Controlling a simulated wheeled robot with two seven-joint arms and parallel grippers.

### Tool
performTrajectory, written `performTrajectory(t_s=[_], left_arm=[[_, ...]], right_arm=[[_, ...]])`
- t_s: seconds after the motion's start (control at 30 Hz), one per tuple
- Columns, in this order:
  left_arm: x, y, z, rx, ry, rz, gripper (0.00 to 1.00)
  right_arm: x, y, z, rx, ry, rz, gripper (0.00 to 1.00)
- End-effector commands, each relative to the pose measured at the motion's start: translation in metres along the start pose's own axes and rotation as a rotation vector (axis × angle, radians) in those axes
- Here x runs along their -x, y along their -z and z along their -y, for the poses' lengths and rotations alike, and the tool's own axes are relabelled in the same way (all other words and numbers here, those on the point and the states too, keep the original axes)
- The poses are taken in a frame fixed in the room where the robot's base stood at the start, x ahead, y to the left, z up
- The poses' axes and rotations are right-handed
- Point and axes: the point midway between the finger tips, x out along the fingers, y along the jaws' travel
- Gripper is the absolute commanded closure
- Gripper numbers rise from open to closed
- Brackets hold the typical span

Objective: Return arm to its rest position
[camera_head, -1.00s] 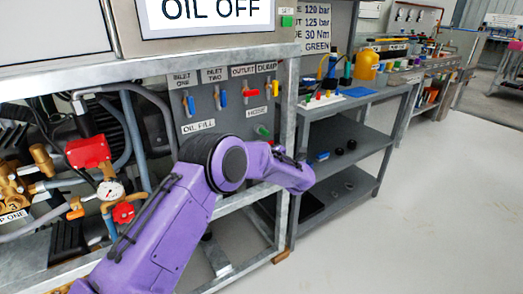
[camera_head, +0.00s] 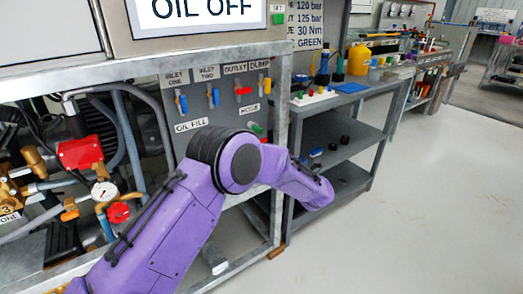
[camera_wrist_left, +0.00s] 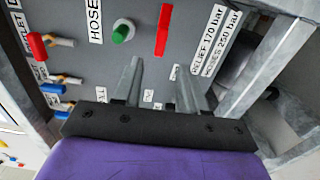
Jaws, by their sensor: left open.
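My purple left arm (camera_head: 160,235) rises from the lower left of the head view, bends at a dark elbow joint, and its forearm (camera_head: 300,185) points right in front of the grey valve panel (camera_head: 205,143). The forearm hides my left gripper there. In the left wrist view my left gripper (camera_wrist_left: 157,72) is open, its two fingers apart with nothing between them. It faces the panel; I cannot tell the exact gap. The panel's green knob (camera_wrist_left: 123,30) and a red strip (camera_wrist_left: 163,30) lie beyond the fingers. My right gripper is not in view.
A grey metal frame (camera_head: 283,140) surrounds the panel. Blue, red and yellow valve handles (camera_head: 243,91) stick out of it. A red-headed pump with a gauge (camera_head: 104,191) stands at left. A shelf unit (camera_head: 345,135) stands to the right. The floor (camera_head: 430,190) at right is clear.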

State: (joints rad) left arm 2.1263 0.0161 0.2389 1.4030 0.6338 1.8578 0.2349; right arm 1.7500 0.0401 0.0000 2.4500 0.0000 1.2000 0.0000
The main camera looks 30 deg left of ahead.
Motion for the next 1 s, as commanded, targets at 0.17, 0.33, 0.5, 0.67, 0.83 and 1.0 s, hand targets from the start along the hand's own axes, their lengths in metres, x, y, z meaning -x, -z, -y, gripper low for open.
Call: performTrajectory(t_s=[0.17, 0.33, 0.5, 0.67, 0.83, 1.0], left_arm=[[0.016, 0.000, 0.000, 0.001, 0.001, 0.000, 0.58], [0.017, 0.000, 0.000, 0.001, 0.001, -0.001, 0.58], [0.017, 0.000, 0.000, 0.001, 0.001, -0.001, 0.58], [0.016, -0.002, 0.001, -0.016, 0.002, 0.008, 0.58], [0.036, -0.011, 0.056, -0.415, -0.023, 0.328, 0.58], [0.077, 0.051, 0.177, -0.936, 0.034, 0.683, 0.58]], right_arm=[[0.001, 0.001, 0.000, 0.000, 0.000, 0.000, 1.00], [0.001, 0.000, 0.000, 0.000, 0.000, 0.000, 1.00], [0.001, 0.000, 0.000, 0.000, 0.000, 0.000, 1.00], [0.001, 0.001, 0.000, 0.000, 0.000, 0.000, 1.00], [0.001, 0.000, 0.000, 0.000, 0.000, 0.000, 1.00], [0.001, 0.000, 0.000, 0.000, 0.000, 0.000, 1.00]])
